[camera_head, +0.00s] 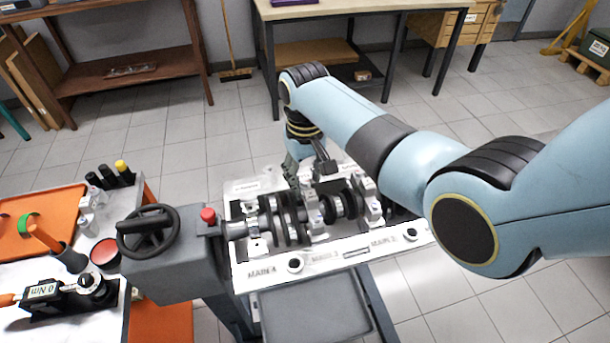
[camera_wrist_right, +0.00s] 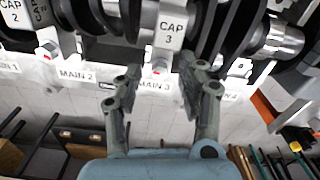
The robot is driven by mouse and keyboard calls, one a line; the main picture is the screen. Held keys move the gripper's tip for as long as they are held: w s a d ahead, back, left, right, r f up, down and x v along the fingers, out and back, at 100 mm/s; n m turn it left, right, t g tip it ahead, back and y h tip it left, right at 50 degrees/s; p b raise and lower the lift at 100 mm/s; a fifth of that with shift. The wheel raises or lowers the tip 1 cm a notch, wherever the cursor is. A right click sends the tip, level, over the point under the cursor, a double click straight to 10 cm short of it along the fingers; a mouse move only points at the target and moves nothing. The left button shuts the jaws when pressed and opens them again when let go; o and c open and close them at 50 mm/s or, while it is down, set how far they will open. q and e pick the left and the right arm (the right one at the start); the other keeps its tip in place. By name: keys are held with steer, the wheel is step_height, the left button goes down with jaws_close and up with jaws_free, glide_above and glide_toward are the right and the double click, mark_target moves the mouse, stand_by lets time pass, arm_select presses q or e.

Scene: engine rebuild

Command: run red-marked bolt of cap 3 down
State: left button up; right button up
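Cap 3 (camera_wrist_right: 168,30) is the light metal bearing cap at the top middle of the right wrist view, over the crankshaft (camera_head: 285,222). A bolt end with a small red mark (camera_wrist_right: 158,71) shows below its label, above the MAIN 3 lettering. My right gripper (camera_head: 308,168) hangs over the far side of the engine block in the head view. In the wrist view its two fingers (camera_wrist_right: 157,72) are apart, one on each side of the bolt's line, with nothing seen between them. Whether they touch the cap cannot be told. My left gripper is out of view.
Cap 2 (camera_wrist_right: 25,18) is beside cap 3 in the wrist view. A grey stand with a handwheel (camera_head: 148,232) and red knob (camera_head: 208,215) adjoins the block's left end. A 0 Nm torque tool (camera_head: 70,294) and orange tray (camera_head: 30,240) are on the left bench.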

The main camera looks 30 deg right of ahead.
steer(key=shift+f, duration=0.1)
jaws_close()
steer(key=shift+m, duration=0.3)
